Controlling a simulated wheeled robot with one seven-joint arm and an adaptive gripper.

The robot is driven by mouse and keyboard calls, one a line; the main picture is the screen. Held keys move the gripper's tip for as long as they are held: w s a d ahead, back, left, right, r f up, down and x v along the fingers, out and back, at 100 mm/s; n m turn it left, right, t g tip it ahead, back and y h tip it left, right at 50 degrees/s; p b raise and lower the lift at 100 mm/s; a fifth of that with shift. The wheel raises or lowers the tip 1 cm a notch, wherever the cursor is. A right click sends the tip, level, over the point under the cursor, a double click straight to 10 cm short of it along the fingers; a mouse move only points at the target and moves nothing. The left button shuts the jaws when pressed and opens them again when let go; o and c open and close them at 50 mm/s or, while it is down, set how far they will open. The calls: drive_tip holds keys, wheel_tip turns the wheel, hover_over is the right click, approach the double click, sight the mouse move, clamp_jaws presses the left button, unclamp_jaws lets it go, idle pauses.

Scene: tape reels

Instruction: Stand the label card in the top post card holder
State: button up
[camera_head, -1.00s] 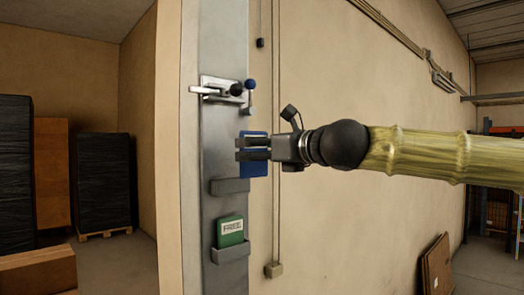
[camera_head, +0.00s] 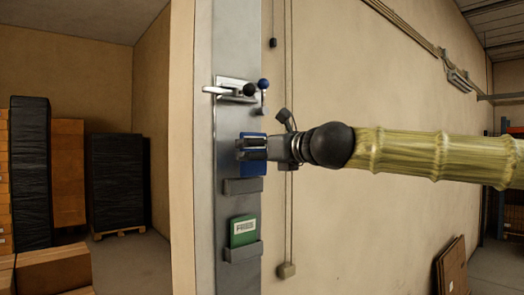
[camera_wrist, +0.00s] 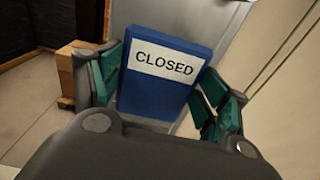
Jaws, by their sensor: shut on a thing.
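The label card (camera_head: 252,169) is blue. In the wrist view the card (camera_wrist: 160,98) shows a white "CLOSED" strip, a little tilted in the picture. My gripper (camera_head: 241,149) is shut on it, with teal-padded fingers at its two sides. The top card holder (camera_head: 243,186) is a grey pocket on the metal post (camera_head: 226,130) and looks empty. The card is upright, lined up sideways with this holder, its lower edge at about the holder's rim. I cannot tell whether it is in front of the pocket or over it.
A lower holder (camera_head: 243,252) on the post holds a green card (camera_head: 243,230) marked "FREE", leaning slightly. A metal latch (camera_head: 233,91) with dark and blue knobs sits above my gripper. A cable runs down the wall right of the post. Dark wrapped stacks stand at left.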

sight(255, 149)
drive_tip(key=shift+x, duration=1.8)
drive_tip(key=shift+w+a+f, duration=0.1)
drive_tip(key=shift+w+a, duration=0.2)
drive_tip(key=shift+f+b, duration=1.65)
drive_tip(key=shift+b, duration=0.05)
drive_tip(key=o, duration=1.1)
drive_tip(key=v, duration=1.2)
drive_tip(key=shift+d+f, duration=0.1)
